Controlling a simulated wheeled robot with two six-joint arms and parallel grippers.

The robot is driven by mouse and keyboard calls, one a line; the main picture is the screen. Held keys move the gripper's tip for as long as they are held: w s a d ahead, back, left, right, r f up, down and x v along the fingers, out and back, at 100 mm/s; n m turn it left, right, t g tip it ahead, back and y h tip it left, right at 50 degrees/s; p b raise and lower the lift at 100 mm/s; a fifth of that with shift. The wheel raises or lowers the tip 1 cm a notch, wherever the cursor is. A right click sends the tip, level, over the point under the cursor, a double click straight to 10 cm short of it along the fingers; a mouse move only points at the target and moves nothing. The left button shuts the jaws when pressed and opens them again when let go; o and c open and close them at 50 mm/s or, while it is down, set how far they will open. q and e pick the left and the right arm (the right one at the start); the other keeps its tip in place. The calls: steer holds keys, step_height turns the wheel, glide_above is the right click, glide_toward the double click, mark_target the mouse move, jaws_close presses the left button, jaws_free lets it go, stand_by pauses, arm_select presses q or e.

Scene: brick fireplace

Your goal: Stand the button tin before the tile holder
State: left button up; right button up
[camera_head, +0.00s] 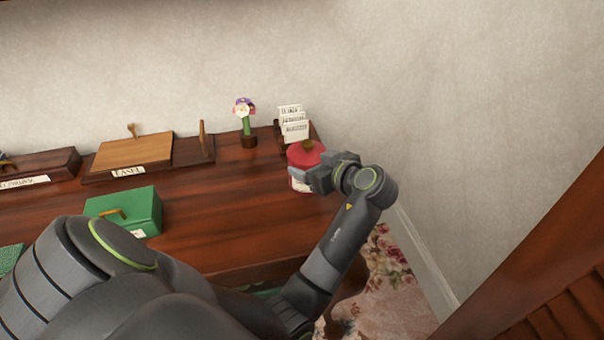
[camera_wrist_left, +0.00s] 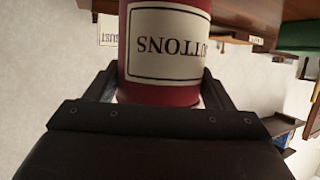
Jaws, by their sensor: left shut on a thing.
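Whether the tin touches the desk or the holder, I cannot tell.
A flower in a dark pot (camera_head: 247,138) stands left of the holder. A wooden easel (camera_head: 135,155) and a green box (camera_head: 125,212) with a brass handle are farther left on the desk (camera_head: 215,205). The wall is close behind.

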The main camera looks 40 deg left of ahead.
arm_select(q)
step_height(320, 180, down, 6)
steer(key=shift+r, duration=0.1)
stand_by(0.4)
steer(key=o, duration=0.7)
steer(key=shift+f, duration=0.2)
steer(key=o, duration=0.4)
steer(key=shift+r, duration=0.2)
